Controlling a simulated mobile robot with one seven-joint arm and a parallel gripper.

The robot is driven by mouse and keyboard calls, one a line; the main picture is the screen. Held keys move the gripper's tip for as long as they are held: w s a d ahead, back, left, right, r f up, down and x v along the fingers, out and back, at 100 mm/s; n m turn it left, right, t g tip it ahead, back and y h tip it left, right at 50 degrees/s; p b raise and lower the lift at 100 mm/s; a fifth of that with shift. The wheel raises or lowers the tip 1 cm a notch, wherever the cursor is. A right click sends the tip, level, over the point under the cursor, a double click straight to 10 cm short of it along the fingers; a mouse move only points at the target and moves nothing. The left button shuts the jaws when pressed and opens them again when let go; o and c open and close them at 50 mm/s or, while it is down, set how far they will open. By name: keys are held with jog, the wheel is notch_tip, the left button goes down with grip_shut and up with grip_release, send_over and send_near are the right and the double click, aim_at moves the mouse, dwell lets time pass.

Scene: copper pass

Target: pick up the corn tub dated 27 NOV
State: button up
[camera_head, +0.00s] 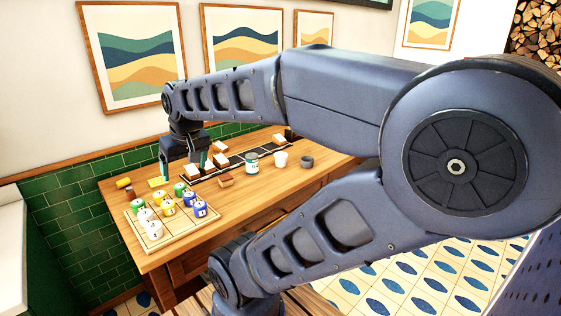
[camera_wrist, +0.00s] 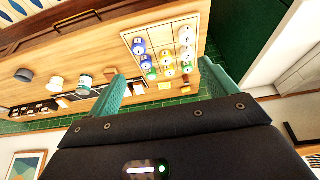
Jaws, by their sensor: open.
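Several small lidded tubs stand on a pale gridded board (camera_head: 182,236) on the wooden table; some are yellow, some white, some blue, some green. A yellow tub (camera_head: 167,208) stands mid-board and may be corn, but its label is too small to read. In the wrist view the same board (camera_wrist: 162,32) lies ahead, with a yellow tub (camera_wrist: 167,57) near its middle. I cannot tell which tub is dated 27 NOV. My gripper (camera_head: 185,164) is open and empty, above the table behind the board. Its teal fingers (camera_wrist: 162,72) point toward the board's edge in the wrist view.
A dark strip (camera_head: 236,160) with pale blocks runs along the back of the table. A jar (camera_head: 252,162), a white cup (camera_head: 280,159) and a grey bowl (camera_head: 306,162) stand right of the board. The green tiled wall is close behind.

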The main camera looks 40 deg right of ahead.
jog(key=shift+o, duration=0.2)
jog(key=w+d+r+m, duration=0.25)
jog(key=w+d, duration=0.65)
jog(key=w, duration=0.5)
jog(key=w+d+f+m+h, duration=0.1)
jog(key=w+d+f+m, duration=0.1)
jog(key=w+d, duration=0.4)
jog(key=w+d+f+m+h, duration=0.15)
jog(key=w+d, duration=0.25)
jog(key=d, duration=0.5)
jog(key=m+g+h, duration=0.1)
jog(key=m+g, duration=0.1)
jog(key=m, duration=0.3)
send_near(281, 154)
jog(key=shift+w+f, duration=0.3)
jog(key=shift+f, duration=0.6)
jog(key=shift+x, duration=5.4)
jog(key=shift+s+d, duration=0.15)
jog(key=shift+s, duration=0.05)
jog(key=c, duration=1.1)
jog(key=shift+r, duration=0.1)
